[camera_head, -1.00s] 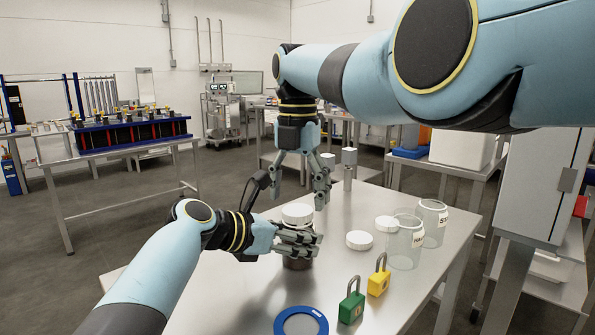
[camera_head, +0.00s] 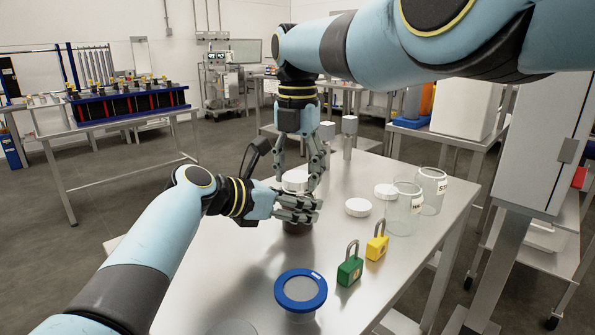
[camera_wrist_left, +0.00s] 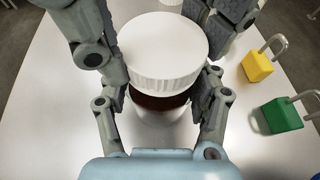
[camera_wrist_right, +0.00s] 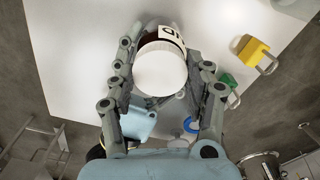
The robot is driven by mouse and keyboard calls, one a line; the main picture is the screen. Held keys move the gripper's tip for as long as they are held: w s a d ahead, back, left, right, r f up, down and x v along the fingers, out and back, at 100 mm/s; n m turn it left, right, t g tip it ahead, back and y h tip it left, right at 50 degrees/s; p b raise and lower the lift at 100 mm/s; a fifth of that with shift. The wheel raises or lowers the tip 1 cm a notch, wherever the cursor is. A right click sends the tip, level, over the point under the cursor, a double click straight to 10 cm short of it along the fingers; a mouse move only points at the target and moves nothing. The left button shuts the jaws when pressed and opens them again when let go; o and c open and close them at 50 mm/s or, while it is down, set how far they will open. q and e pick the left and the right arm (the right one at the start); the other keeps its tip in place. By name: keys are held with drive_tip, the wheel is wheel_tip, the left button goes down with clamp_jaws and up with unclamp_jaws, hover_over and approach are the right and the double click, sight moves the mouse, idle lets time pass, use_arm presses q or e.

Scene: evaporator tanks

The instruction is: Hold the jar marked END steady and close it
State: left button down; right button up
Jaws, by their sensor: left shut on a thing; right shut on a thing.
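The jar (camera_head: 298,229) stands on the steel table with dark contents, seen below the lid in the left wrist view (camera_wrist_left: 160,101). A white ribbed lid (camera_head: 295,179) is on its top; I cannot tell whether it is fully screwed down. A label on the jar (camera_wrist_right: 171,35) shows only partly, with a letter like D. My left gripper (camera_head: 297,208) is shut around the jar's body from the left. My right gripper (camera_head: 312,185) reaches down from above, shut on the lid, with fingers on both sides of it in the right wrist view (camera_wrist_right: 163,85).
Two clear empty jars (camera_head: 403,215) and two loose white lids (camera_head: 358,207) stand to the right. A green padlock (camera_head: 350,271), a yellow padlock (camera_head: 377,249) and a blue-rimmed disc (camera_head: 301,304) are nearer. The table's left part is clear.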

drive_tip(key=m, duration=0.4)
drive_tip(key=shift+c, duration=0.4)
drive_tip(key=m, duration=1.2)
drive_tip(key=shift+s+f, duration=0.1)
drive_tip(key=o, duration=1.3)
drive_tip(key=shift+r, duration=2.3)
drive_tip(key=shift+c, duration=0.3)
